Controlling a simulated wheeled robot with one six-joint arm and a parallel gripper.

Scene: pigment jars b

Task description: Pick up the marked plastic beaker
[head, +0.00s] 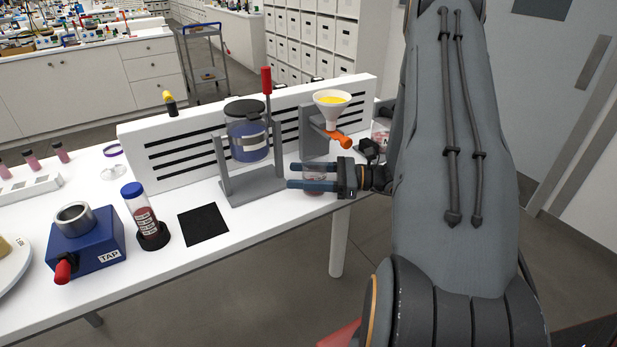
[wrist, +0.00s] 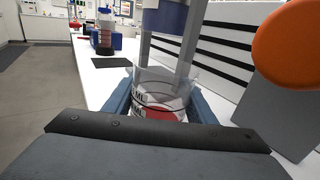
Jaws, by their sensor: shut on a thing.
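The plastic beaker (wrist: 165,92) is clear, with dark printed lettering and a reddish patch inside. In the wrist view it stands between the two blue fingers of my gripper (wrist: 160,108), which is shut on it. In the head view the beaker (head: 314,171) shows between and behind the fingers of my gripper (head: 312,178), near the table's front edge, under the funnel. The fingers hide part of it. I cannot tell whether its base touches the table.
A grey stand with a blue-filled jar (head: 249,140) is just left of my gripper. A white funnel (head: 332,103) with yellow powder and an orange handle (head: 338,139) is above and behind. A black mat (head: 203,224), a capped tube (head: 142,212) and a blue TAP device (head: 86,243) are further left.

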